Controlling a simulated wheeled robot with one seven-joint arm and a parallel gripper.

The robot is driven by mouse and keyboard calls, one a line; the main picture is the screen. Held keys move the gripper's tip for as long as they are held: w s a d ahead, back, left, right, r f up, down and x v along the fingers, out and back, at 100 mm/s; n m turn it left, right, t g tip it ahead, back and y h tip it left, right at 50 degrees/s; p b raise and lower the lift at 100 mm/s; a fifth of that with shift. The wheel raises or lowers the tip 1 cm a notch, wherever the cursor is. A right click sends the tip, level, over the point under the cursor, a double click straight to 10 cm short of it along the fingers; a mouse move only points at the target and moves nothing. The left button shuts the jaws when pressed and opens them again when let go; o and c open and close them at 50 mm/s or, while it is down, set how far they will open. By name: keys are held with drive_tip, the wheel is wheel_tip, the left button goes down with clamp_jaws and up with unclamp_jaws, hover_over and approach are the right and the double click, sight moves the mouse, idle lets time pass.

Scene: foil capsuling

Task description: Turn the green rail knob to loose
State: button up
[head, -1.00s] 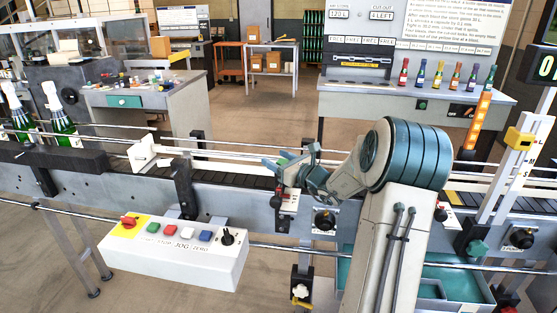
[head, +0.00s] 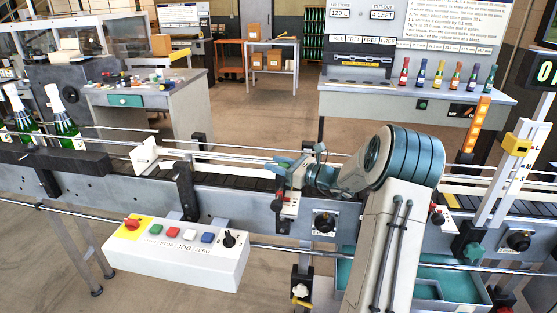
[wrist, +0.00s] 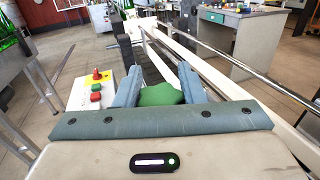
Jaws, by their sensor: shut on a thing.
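The green rail knob (wrist: 160,95) shows in the wrist view as a rounded green block between my two blue-grey fingers. My gripper (wrist: 158,88) is shut on it, one finger on each side. The knob's lower part is hidden behind the gripper body. In the head view my gripper (head: 283,163) is at the near guide rail, above the conveyor's front edge. There the knob is mostly hidden by the fingers, so I cannot read its turn angle or any loose mark.
A white control box (head: 178,255) with coloured buttons hangs on the conveyor front at left. A black dial (head: 324,222) sits just below my gripper. Green bottles (head: 62,118) stand at the conveyor's left end. A post with a yellow block (head: 518,143) rises at right.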

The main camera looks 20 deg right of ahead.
drive_tip(key=shift+s+a+n+g+y+p, duration=0.15)
drive_tip(key=shift+n+g+y+p, duration=0.55)
drive_tip(key=shift+n+g+y, duration=0.8)
drive_tip(key=o, duration=1)
drive_tip(key=b+v, duration=0.2)
drive_tip(key=v, duration=1.2)
